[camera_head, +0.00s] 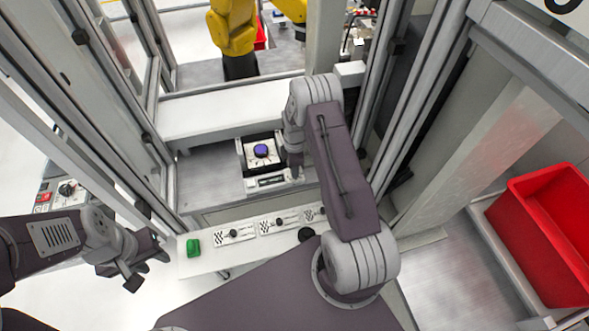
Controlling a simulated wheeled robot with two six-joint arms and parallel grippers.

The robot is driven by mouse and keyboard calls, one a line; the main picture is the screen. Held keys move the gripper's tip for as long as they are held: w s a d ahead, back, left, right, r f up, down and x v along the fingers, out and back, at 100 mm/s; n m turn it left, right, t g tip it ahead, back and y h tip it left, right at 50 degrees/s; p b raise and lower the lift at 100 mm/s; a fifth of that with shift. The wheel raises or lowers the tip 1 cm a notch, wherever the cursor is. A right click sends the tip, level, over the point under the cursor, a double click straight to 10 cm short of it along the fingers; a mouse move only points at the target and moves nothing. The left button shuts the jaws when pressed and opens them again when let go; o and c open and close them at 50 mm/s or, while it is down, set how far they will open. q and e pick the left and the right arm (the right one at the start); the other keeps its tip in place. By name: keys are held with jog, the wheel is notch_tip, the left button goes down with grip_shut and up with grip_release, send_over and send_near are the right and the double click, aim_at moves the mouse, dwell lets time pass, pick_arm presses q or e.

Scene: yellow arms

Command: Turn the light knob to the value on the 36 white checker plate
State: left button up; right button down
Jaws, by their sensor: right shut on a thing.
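A round blue-purple knob (261,151) sits on a black-and-white unit on the grey work surface inside the cell. Just in front of it lies a white plate (254,184) with a dark marked strip, too small to read. My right gripper (295,174) points down at the right end of this plate, right of the knob, and appears shut on the plate; its fingertips are mostly hidden. White checker plates lie in a row on the front ledge: a left one (234,234), a middle one (279,222) and a partly hidden right one (313,214). My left gripper (146,268) is open and empty, left of the ledge.
A red bin (543,235) stands at the right. Metal frame posts flank the cell opening. A yellow arm (232,30) stands behind. A panel with a dark knob (67,188) is at far left.

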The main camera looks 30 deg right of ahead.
jog(key=shift+w, duration=0.1)
dwell(0.3)
jog(key=c, duration=1.2)
grip_release()
jog(key=shift+c, duration=0.2)
notch_tip(320, 180, up, 8)
jog(key=shift+r+b, duration=0.25)
jog(key=shift+b, duration=0.9)
jog(key=shift+r, duration=0.35)
jog(key=shift+a, duration=0.1)
